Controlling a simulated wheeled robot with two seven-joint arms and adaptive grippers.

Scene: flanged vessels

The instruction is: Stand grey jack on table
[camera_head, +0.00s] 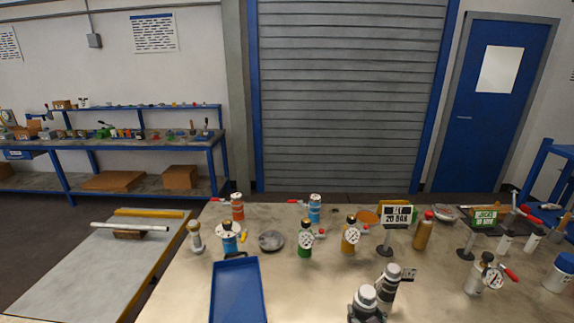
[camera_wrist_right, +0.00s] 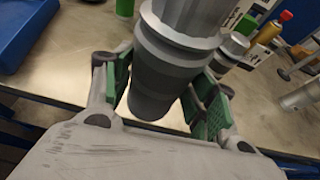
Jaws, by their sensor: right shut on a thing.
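A grey jack (camera_wrist_right: 182,45), dark grey with a lighter stepped collar, sits between the green pads of my right gripper (camera_wrist_right: 163,90), which is shut on it. In the head view the held jack (camera_head: 364,298) is at the bottom edge, roughly upright. The gripper there is mostly cut off by the frame. The table (camera_head: 310,285) lies beneath. I cannot tell whether the jack's base touches it. A similar grey jack (camera_head: 388,284) stands just behind, to the right; it also shows in the wrist view (camera_wrist_right: 232,48). My left gripper is not in view.
A blue tray (camera_head: 238,290) lies at the left front. Several valves and gauges, including a green gauge vessel (camera_head: 305,240), stand behind. A sign on a stand (camera_head: 397,215) and an orange bottle (camera_head: 424,230) are farther back. Table surface between tray and held jack is bare.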

